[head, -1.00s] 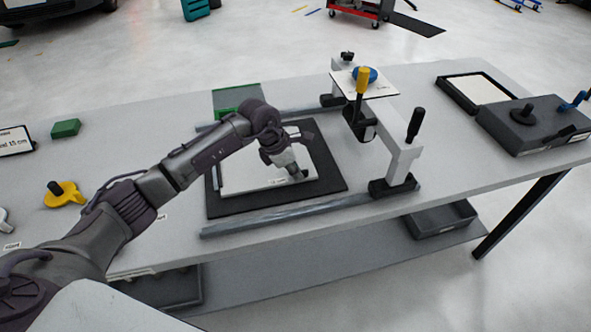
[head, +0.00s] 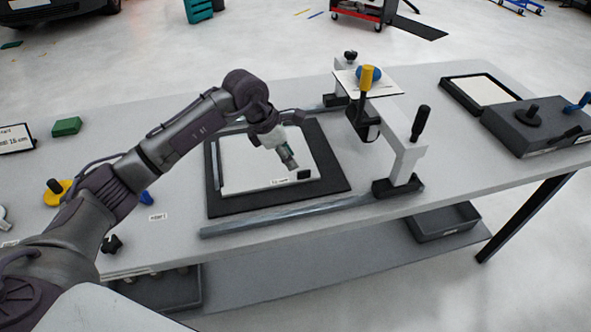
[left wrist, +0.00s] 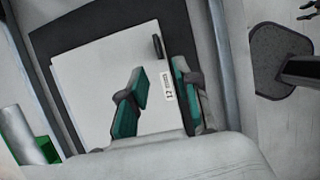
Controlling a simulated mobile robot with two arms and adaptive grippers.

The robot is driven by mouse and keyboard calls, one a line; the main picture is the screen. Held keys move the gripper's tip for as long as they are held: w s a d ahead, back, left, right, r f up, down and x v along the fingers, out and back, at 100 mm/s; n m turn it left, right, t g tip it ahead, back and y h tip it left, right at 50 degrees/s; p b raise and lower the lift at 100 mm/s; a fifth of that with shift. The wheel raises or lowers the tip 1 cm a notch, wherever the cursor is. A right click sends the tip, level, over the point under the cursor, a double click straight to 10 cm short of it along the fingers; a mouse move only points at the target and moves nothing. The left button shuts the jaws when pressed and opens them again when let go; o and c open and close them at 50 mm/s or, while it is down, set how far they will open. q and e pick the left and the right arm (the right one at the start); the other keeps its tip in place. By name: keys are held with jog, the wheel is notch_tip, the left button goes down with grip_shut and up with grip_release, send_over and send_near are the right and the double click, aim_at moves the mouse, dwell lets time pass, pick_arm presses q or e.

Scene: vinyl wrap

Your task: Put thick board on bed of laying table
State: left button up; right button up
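The thick board is a white panel (head: 245,165) with a small label and a dark tab on its near right edge. It lies flat on the black bed (head: 330,182) of the laying table, between the two rails. It also shows in the left wrist view (left wrist: 85,85). My left gripper (head: 291,163) is above the board's right part, apart from it. In the left wrist view its two green-padded fingers (left wrist: 160,102) are spread with nothing held between them. My right gripper is in neither view.
A gantry (head: 408,150) with a yellow-handled tool (head: 366,78) spans the rails at right. The near rail (head: 290,215) runs along the table front. A dark grey box (head: 535,125) stands far right. A green block (head: 67,126) lies at left.

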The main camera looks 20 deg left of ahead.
pick_arm(q)
jog(key=b+v, duration=0.1)
jog(key=v, duration=0.4)
jog(key=shift+a+r, duration=0.1)
jog(key=shift+r, duration=0.15)
dwell(1.3)
dwell(0.9)
